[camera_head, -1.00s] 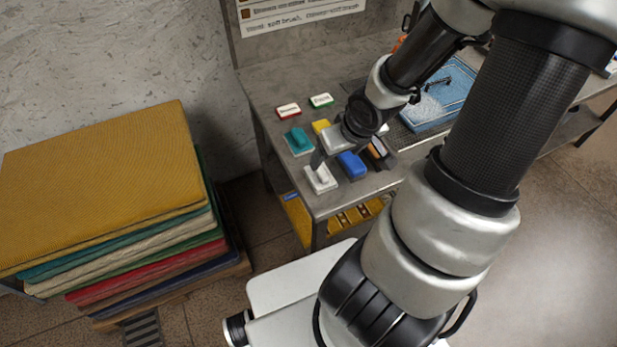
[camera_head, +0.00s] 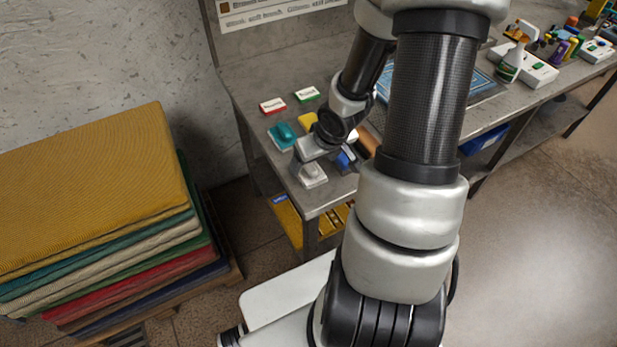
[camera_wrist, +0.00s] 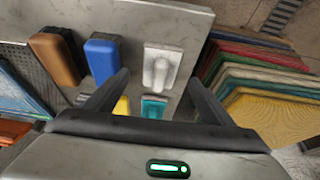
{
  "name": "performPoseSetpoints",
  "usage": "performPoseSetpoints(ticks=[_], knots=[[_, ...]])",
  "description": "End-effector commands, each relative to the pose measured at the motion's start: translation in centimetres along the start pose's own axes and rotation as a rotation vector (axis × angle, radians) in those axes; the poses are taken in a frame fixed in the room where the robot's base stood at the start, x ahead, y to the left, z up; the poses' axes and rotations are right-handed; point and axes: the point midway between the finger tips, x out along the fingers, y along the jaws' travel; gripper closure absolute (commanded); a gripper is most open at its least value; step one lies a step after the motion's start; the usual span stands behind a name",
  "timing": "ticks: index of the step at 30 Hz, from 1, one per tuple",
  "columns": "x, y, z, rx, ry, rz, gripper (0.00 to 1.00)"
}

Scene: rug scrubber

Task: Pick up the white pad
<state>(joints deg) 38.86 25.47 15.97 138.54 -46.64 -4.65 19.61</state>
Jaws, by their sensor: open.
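The white pad (camera_head: 312,177) lies near the front corner of the grey workbench, with a raised grip along its top. It also shows in the wrist view (camera_wrist: 162,66), upper middle, just beyond and between the fingertips. My gripper (camera_wrist: 159,78) is open and empty, with its two dark fingers apart. In the head view my gripper (camera_head: 316,158) hangs over the bench just behind and above the white pad, partly covering it. I cannot tell the exact height gap.
Beside the white pad are a blue pad (camera_wrist: 103,58), a brown-orange block (camera_wrist: 55,58), a teal pad (camera_head: 283,136) and a yellow pad (camera_head: 308,121). Red and green labelled boxes lie farther back. A stack of folded rugs (camera_head: 90,190) stands left of the bench.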

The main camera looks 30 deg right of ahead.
Motion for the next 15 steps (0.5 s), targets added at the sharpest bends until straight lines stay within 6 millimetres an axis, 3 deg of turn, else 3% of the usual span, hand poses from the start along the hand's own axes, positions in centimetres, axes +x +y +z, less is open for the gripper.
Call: performPoseSetpoints(ticks=[5,15], knots=[[1.2,0.0,-0.1,0.0,0.0,0.0,0.23],[5.6,-0.1,-0.8,-0.002,0.001,-0.001,0.23]])
